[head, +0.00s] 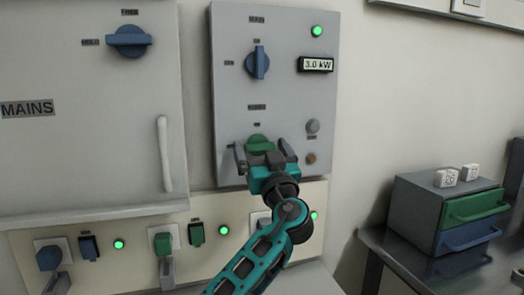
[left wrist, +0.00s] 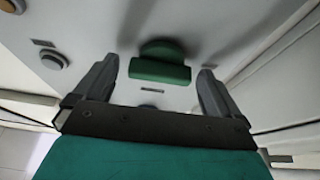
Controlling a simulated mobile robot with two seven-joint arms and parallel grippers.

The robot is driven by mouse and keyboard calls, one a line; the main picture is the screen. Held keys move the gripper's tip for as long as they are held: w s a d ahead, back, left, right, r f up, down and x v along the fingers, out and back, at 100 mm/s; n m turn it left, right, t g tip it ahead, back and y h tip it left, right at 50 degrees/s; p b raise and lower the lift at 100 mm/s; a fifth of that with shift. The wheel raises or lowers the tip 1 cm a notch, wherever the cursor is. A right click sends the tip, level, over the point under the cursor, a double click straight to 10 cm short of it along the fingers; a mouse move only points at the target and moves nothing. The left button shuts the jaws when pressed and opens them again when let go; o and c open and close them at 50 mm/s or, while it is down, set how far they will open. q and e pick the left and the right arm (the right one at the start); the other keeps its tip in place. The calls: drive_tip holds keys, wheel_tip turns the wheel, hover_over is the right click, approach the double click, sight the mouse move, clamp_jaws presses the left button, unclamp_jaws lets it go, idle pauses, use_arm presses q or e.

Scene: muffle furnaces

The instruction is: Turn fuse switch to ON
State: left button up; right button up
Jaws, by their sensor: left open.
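A green rotary knob (head: 258,143) sits low on the grey wall panel (head: 285,95). A small label is above it, too small to read surely. In the left wrist view the green knob (left wrist: 160,68) has its handle bar lying crosswise in the picture. My left gripper (head: 264,155) is open at the knob, with one finger on each side; gaps show between fingers and knob in the left wrist view. The gripper hides the knob's lower part in the head view. My right gripper is in neither view.
Above is a blue knob (head: 257,62) under a MAIN label, beside a lit green lamp (head: 317,31) and a 3.0 kW display (head: 316,65). A grey button (head: 313,126) is right of the gripper. A grey cabinet (head: 90,100) stands left; a drawer box (head: 445,210) is right.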

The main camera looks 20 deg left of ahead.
use_arm(q)
drive_tip(key=shift+c, duration=0.3)
drive_tip(key=c, duration=1)
